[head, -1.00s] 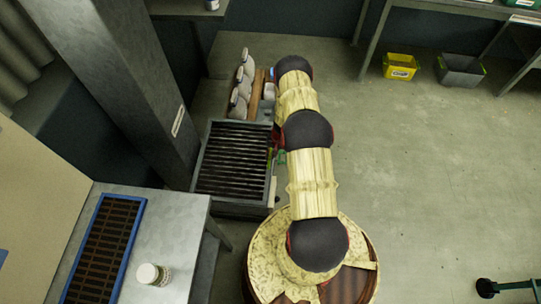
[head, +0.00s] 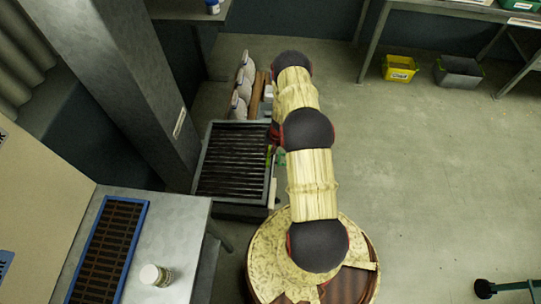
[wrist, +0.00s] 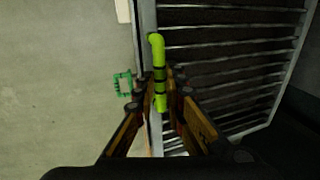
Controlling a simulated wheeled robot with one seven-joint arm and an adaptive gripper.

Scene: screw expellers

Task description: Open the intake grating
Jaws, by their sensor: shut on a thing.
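The intake grating (head: 232,162) is a framed panel of dark parallel bars on top of a low machine, left of my arm in the head view. In the wrist view the grating's bars (wrist: 230,60) fill the upper right. A yellow-green bar handle (wrist: 158,45) stands along the grating's pale frame edge. My gripper (wrist: 161,82) is shut on this handle, one finger on each side. In the head view my arm hides most of the gripper. I cannot tell clearly how far the grating is raised.
A small green part (wrist: 122,84) shows left of the fingers. A grey post (head: 120,85) stands left of the grating. A metal table (head: 185,225) with a blue-rimmed tray (head: 141,222) and a jar (head: 156,275) is at lower left. The floor to the right is open.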

